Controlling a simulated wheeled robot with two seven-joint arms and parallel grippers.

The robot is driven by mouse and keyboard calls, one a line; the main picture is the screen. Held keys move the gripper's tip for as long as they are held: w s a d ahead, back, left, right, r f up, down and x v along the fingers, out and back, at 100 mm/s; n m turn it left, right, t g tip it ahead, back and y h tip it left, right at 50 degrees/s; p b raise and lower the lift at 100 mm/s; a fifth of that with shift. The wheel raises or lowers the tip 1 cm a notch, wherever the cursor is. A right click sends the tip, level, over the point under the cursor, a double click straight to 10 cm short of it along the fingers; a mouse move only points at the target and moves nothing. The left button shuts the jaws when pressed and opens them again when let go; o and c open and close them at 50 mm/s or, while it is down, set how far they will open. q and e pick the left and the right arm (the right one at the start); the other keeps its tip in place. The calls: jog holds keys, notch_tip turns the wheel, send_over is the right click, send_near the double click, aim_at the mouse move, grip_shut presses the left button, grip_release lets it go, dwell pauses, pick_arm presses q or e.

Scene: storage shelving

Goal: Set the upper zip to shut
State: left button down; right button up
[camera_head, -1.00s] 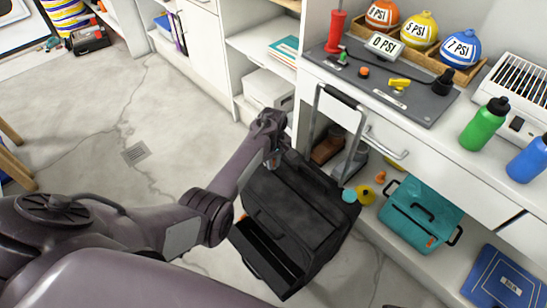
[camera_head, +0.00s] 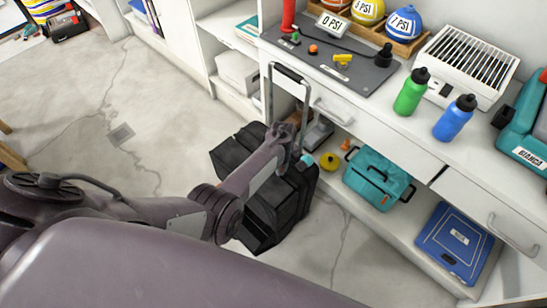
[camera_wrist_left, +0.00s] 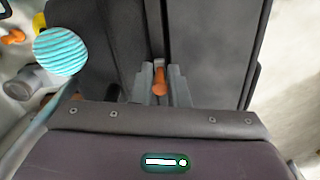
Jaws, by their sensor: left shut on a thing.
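The black wheeled case (camera_head: 233,152) stands on the floor by the shelving, its pull-out handle (camera_head: 289,74) raised. My left arm crosses it and hides much of its upper face. In the left wrist view, the dark case (camera_wrist_left: 213,45) fills the middle. My left gripper (camera_wrist_left: 160,86) is shut on a small orange zip pull (camera_wrist_left: 160,80) at a dark seam running up the case. In the head view my left gripper (camera_head: 297,163) is at the case's right side, its fingertips hard to make out. An open compartment shows low on the case. My right gripper is not in view.
A striped turquoise ball (camera_wrist_left: 60,52) lies close left of the case in the wrist view. A teal toolbox (camera_head: 376,178) and blue case (camera_head: 455,240) sit on the low shelf. The counter (camera_head: 385,108) stands above.

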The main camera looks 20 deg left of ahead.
aim_at(296, 185)
pick_arm(q)
jog(key=d, duration=0.1)
jog(key=s+d, duration=0.1)
jog(key=d, duration=0.1)
jog(key=d+p, duration=0.1)
jog(key=shift+s+d+r, duration=0.1)
jog(key=shift+s+d, duration=0.2)
jog(key=shift+d, duration=0.1)
jog(key=shift+s+d, duration=0.35)
jog(key=shift+d, duration=0.5)
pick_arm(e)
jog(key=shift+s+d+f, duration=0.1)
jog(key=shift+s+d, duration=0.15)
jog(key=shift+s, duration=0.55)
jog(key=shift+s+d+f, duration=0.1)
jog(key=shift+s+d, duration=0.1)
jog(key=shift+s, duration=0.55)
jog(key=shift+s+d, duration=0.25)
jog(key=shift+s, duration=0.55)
pick_arm(q)
jog(key=c, duration=1.5)
grip_release()
jog(key=shift+d, duration=0.1)
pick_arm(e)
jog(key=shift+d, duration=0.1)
